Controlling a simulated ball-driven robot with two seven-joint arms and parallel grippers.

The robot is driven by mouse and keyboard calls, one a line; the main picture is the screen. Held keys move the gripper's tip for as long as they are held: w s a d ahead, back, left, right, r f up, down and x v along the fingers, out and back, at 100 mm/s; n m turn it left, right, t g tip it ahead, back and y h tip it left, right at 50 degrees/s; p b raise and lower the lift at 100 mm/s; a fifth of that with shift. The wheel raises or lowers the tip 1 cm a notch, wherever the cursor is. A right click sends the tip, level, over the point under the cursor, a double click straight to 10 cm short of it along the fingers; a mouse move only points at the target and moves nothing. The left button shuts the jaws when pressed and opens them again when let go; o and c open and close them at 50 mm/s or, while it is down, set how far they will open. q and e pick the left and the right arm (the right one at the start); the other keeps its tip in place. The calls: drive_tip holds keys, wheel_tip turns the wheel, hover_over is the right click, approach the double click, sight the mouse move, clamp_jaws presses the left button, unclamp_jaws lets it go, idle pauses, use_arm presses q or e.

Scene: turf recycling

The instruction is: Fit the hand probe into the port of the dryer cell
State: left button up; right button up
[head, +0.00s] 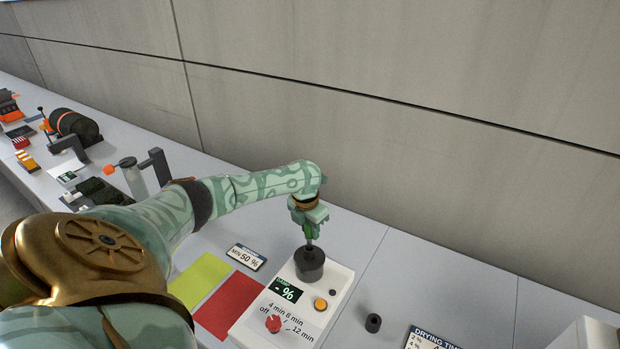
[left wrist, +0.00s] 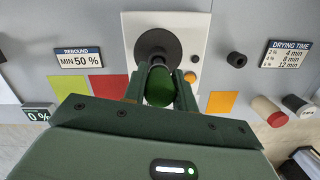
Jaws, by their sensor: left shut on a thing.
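The dryer cell (head: 338,287) is a white box with a "- %" display, a red dial and an orange button. A black round port (head: 309,265) stands on its rear part; the port also shows in the left wrist view (left wrist: 174,43). My left gripper (head: 309,219) is above the port, pointing down, shut on the hand probe. The probe's green body (left wrist: 159,86) shows between the fingers in the left wrist view. Its thin lower end reaches the middle of the port's top; I cannot tell how deep it sits. My right gripper is not in view.
A small black cylinder (head: 373,323) stands right of the dryer cell, near a "DRYING TIME" sign (head: 428,338). Left are a green mat (head: 200,279), a red mat (head: 228,305) and a "MIN 50 %" sign (head: 246,257). A grey wall runs behind the bench.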

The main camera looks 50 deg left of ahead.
sight(310, 236)
use_arm(q)
drive_tip(key=shift+f+b, duration=1.4)
drive_tip(key=shift+f, duration=0.4)
drive_tip(key=o, duration=1.1)
wheel_tip(310, 236, up, 16)
drive_tip(key=s+p, duration=0.2)
drive_tip(key=p, duration=0.1)
